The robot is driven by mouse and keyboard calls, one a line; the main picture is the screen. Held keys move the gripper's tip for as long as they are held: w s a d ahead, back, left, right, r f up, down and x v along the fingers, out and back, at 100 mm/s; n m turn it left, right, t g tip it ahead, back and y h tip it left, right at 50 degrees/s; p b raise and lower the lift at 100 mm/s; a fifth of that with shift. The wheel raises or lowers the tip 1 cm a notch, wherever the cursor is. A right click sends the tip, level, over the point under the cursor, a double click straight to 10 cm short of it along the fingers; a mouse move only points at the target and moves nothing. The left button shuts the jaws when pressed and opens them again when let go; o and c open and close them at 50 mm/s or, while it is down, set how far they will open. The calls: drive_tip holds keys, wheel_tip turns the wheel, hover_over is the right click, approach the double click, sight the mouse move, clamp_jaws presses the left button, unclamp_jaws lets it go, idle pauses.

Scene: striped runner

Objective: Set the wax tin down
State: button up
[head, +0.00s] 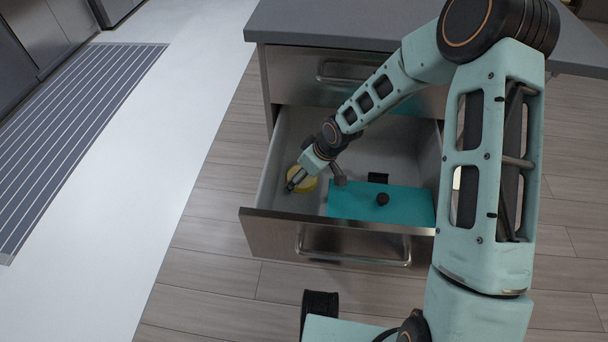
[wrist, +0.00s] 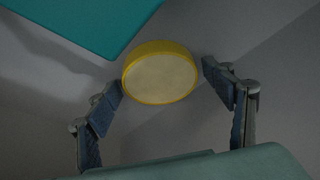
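The wax tin (head: 308,184) is a round, yellow-rimmed tin inside the open drawer, near its left side. In the wrist view the tin (wrist: 160,78) shows its pale flat face and lies just beyond the fingertips. My gripper (head: 292,184) reaches down into the drawer at the tin and hides part of it in the head view. In the wrist view the two fingers of my gripper (wrist: 162,76) are spread, one on each side of the tin, with a narrow gap at the right finger. The tin appears to rest on the drawer floor.
The drawer (head: 258,236) is pulled out under a grey countertop (head: 320,25). A striped runner (head: 75,125) lies on the floor at left.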

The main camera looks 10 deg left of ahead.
drive_tip(key=shift+o, duration=0.2)
drive_tip(key=shift+r, duration=0.1)
drive_tip(key=shift+r+p, duration=0.25)
drive_tip(key=shift+p, duration=0.05)
drive_tip(key=p+v, duration=0.4)
drive_tip(key=v, duration=0.7)
drive_tip(key=shift+r+p, duration=0.3)
drive_tip(key=shift+p, duration=0.05)
drive_tip(key=shift+d, duration=0.15)
